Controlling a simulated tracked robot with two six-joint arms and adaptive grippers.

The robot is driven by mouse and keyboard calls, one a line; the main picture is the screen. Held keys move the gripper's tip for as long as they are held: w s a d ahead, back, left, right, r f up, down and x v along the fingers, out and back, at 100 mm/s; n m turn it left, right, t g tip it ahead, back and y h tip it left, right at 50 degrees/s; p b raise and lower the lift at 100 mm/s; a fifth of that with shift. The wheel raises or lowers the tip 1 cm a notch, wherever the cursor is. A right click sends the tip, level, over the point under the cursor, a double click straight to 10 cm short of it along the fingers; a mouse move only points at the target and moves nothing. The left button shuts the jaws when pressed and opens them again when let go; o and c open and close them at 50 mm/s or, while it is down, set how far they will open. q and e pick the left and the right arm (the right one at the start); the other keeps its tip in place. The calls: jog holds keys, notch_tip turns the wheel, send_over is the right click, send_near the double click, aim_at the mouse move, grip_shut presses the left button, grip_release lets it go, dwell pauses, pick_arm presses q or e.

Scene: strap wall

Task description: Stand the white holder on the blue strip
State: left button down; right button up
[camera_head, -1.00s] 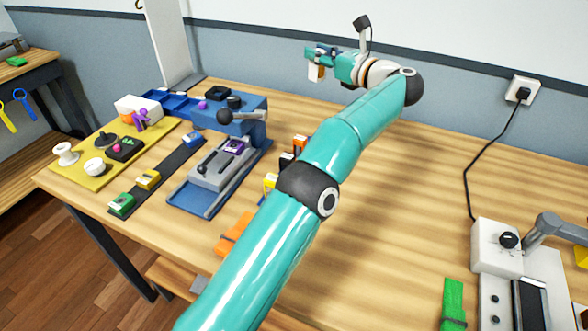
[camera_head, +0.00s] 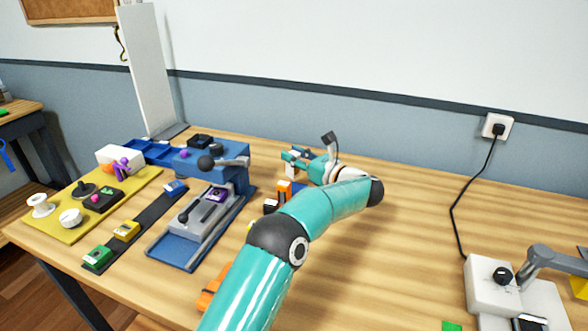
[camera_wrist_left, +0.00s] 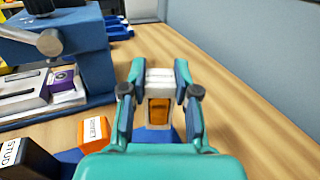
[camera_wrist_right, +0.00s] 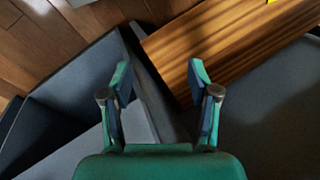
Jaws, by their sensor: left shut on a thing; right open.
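My left gripper (camera_head: 296,158) is shut on the white holder (camera_head: 291,170), low at the back of the bench. In the left wrist view the white holder (camera_wrist_left: 160,84) sits between the fingertips, with an orange part (camera_wrist_left: 158,112) on its near side. The blue strip (camera_wrist_left: 154,136) shows just below it, partly hidden by my gripper; a bit of the blue strip also shows in the head view (camera_head: 300,187). I cannot tell whether holder and strip touch. My right gripper (camera_wrist_right: 160,74) is open and empty, seen only in its own wrist view.
A labelled orange block (camera_wrist_left: 95,132) and a dark block marked STUD (camera_wrist_left: 24,160) stand close by at the left. The blue press (camera_head: 218,165) is further left. The bench (camera_head: 410,235) right of my left arm is clear up to a white machine (camera_head: 492,285).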

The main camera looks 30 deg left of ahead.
aim_at(297, 170)
pick_arm(q)
notch_tip(297, 170, down, 4)
jog(key=shift+f, duration=0.2)
jog(key=shift+f, duration=0.1)
jog(key=c, duration=0.9)
grip_release()
jog(key=shift+o, duration=0.2)
